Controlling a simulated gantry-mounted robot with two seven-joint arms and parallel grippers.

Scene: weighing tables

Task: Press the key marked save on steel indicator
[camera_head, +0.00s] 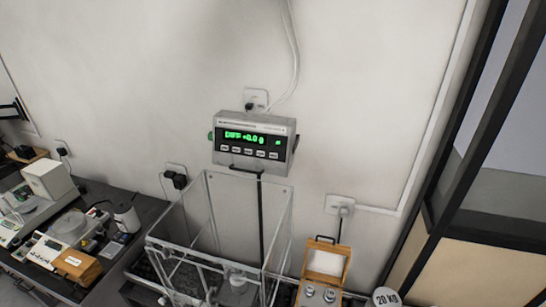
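The steel indicator (254,139) is a grey box with a dark front, mounted on a post in front of the wall at the picture's middle. Its green display (244,137) seems to read "DIFF +0.0 g". Below the display is a row of several small pale keys (248,152). Their labels are too small to read, so I cannot tell which is marked save. Nothing touches the indicator's front. Neither of my grippers shows in the head view.
A clear-walled box (278,217) with a pale frame stands below the indicator. A wooden weight case (326,262) stands open to its right. Instruments and a wooden block (77,265) crowd the dark table at left. The space before the keys looks free.

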